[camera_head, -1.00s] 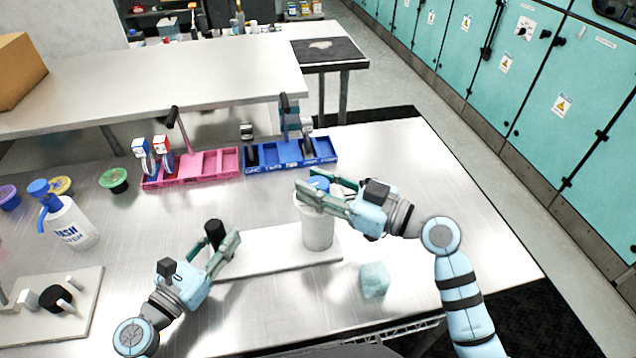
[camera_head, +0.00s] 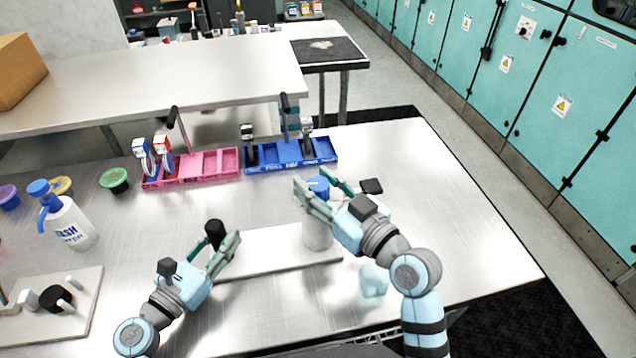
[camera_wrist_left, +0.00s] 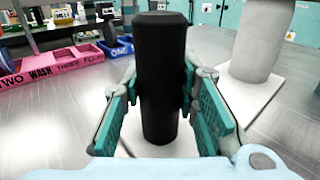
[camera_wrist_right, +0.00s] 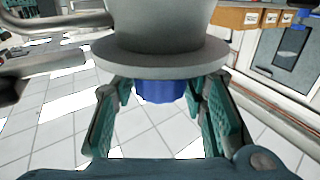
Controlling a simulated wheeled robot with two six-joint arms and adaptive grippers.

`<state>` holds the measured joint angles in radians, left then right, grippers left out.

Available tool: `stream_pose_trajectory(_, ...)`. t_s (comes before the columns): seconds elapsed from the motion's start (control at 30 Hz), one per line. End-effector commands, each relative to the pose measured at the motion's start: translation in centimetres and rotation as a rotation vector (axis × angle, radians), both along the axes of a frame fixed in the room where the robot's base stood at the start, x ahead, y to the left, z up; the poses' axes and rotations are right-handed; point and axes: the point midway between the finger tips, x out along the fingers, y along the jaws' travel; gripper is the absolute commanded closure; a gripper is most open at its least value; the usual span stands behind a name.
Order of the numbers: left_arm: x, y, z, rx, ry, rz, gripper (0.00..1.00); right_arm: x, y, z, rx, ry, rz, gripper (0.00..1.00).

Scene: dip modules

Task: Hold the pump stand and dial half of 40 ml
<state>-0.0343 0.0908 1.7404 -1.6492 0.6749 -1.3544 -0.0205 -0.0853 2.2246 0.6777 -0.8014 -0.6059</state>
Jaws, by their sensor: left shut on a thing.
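The pump stand is a white board (camera_head: 270,255) with a black post (camera_head: 214,228) at its left end and a white cylinder (camera_head: 317,236) at its right end. A blue dial (camera_head: 318,185) tops the cylinder. My left gripper (camera_head: 226,250) is shut on the black post, which stands upright between its fingers in the left wrist view (camera_wrist_left: 160,75). My right gripper (camera_head: 326,194) is open, its fingers on either side of the blue dial. The dial also shows between the fingers in the right wrist view (camera_wrist_right: 160,92). Any dial markings are hidden or too small to read.
A pink tray (camera_head: 210,165) and a blue tray (camera_head: 275,155) stand behind the stand. A pale cube (camera_head: 374,281) lies near the right arm, a small black item (camera_head: 371,186) beyond it. A wash bottle (camera_head: 70,225) stands left.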

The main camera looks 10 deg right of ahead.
Motion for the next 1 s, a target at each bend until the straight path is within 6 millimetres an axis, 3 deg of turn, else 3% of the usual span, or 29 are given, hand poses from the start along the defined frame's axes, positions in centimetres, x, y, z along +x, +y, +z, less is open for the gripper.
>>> stream_pose_trajectory(0.37, 0.0, 0.0, 0.0, -0.001, 0.000, 0.001, 1.00, -0.2, -0.1, 0.0, -0.001, 0.000, 0.001, 0.46)
stream_pose_trajectory(0.7, 0.0, 0.0, 0.0, -0.001, 0.001, 0.001, 1.00, -5.8, -3.0, -0.1, -0.005, 0.001, 0.000, 0.46)
stream_pose_trajectory(1.0, 0.0, 0.0, 0.0, -0.001, 0.000, 0.000, 1.00, -6.7, -3.4, 0.0, 0.000, -0.001, 0.001, 0.46)
